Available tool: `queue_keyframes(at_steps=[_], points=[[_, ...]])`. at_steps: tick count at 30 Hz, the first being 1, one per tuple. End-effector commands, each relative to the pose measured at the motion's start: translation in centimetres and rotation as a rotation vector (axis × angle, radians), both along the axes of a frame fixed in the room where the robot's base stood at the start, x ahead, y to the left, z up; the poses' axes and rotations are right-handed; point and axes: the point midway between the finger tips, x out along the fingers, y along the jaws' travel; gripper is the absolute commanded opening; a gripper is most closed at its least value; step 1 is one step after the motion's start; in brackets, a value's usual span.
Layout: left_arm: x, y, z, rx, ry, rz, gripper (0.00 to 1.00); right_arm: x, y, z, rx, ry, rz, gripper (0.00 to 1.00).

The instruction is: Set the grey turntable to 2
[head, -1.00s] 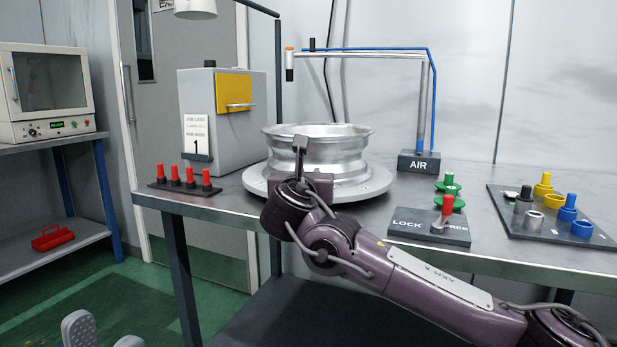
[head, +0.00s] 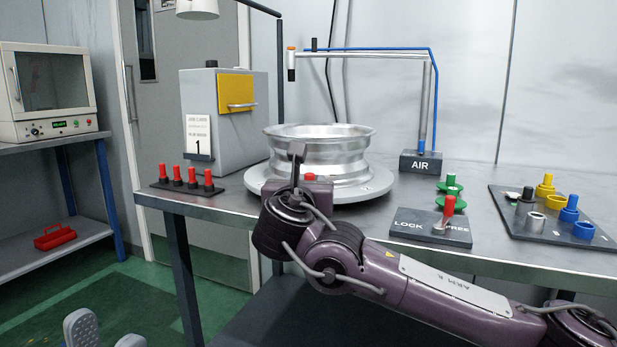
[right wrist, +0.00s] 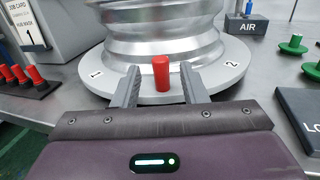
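The grey turntable (head: 375,190) is a round disc on the bench with a silver wheel rim (head: 320,150) on it. My left gripper (head: 105,334) shows only as two separated grey fingertips at the bottom left.
A LOCK/FREE switch (head: 425,229) with a red-topped lever stands right of the turntable. Also on the bench are a job card reading 1 (head: 200,136), several red pegs (head: 186,180), an AIR stand (head: 421,162), green parts (head: 449,187) and a coloured parts board (head: 548,215).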

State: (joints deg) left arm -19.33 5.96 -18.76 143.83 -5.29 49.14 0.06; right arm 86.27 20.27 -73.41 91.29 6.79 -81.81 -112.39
Motion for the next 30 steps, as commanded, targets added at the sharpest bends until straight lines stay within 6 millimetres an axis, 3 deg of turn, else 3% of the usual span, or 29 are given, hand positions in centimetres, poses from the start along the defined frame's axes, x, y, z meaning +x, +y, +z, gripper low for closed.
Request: queue_keyframes(at_steps=[6, 15, 19, 22, 24, 26, 30], points=[[0.1, 0.0, -0.1, -0.001, 0.013, 0.0, 0.36, -2.6, 0.5, 0.1, 0.0, -0.001, 0.001, 0.39], [0.1, 0.0, -0.2, -0.001, 0.018, 0.001, 0.36, -3.1, 0.6, 0.0, 0.001, 0.0, -0.001, 0.39], [0.1, 0.0, -0.1, 0.002, 0.012, 0.001, 0.22, -3.1, 1.1, -0.5, 0.015, 0.004, 0.021, 0.39], [0.1, 0.0, -0.1, 0.002, 0.012, 0.001, 0.09, -3.6, 3.3, -2.2, 0.093, 0.018, 0.119, 0.39], [0.1, 0.0, -0.1, 0.002, 0.012, 0.0, 0.0, -4.4, 5.8, -4.0, 0.197, 0.035, 0.235, 0.39], [0.1, 0.0, -0.1, 0.002, 0.011, 0.0, 0.0, -5.6, 8.4, -5.5, 0.322, 0.056, 0.356, 0.39], [0.1, 0.0, -0.1, 0.001, 0.012, 0.0, 0.0, -10.2, 14.1, -7.7, 0.728, 0.132, 0.665, 0.39]])
